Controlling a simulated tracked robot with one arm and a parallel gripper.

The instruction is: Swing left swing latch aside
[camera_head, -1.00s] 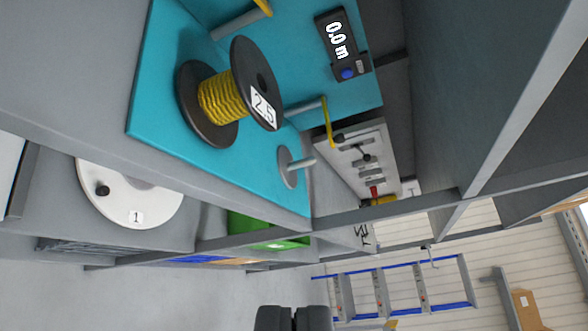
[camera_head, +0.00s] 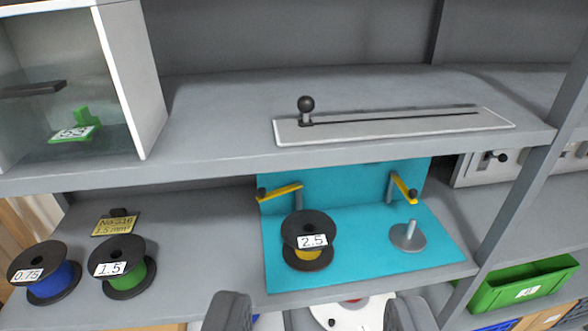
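The left swing latch (camera_head: 281,192) is a yellow bar with a dark knob at its left end, on a grey post in front of the turquoise back panel. The right swing latch (camera_head: 404,188) is a similar yellow bar, slanting down to the right. A black reel labelled 2.5 (camera_head: 312,227) with yellow cable stands on the turquoise base below the left latch. To its right is an empty grey spindle (camera_head: 408,236). My gripper (camera_head: 318,302) is open and empty at the bottom edge, its fingers wide apart, away from both latches.
A shelf (camera_head: 210,136) with a slotted plate and black knob (camera_head: 306,104) overhangs the latches. Reels labelled 0.75 (camera_head: 45,273) and 1.5 (camera_head: 122,267) stand at left. A white disc (camera_head: 352,314) lies below. A green bin (camera_head: 522,284) and shelf upright are at right.

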